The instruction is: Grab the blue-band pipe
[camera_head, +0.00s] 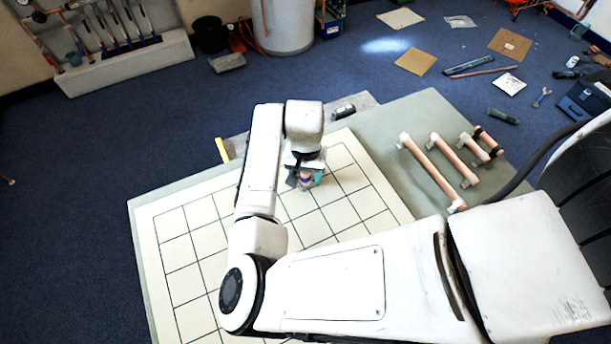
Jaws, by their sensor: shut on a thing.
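My gripper (303,181) is over the far part of the white gridded board (187,273), pointing down. It is shut on a small copper-coloured piece with a bluish patch, which I take for the blue-band pipe (307,177). The fingers and wrist hide most of this piece, so its length and whether it touches the board cannot be told. Teal parts show beside the fingers.
Several copper pipes with pale end fittings (427,169) lie on the green table (390,125) at right, one with dark fittings (489,140). A small dark cylinder (343,112) lies beyond the board. Much of the grid is clear.

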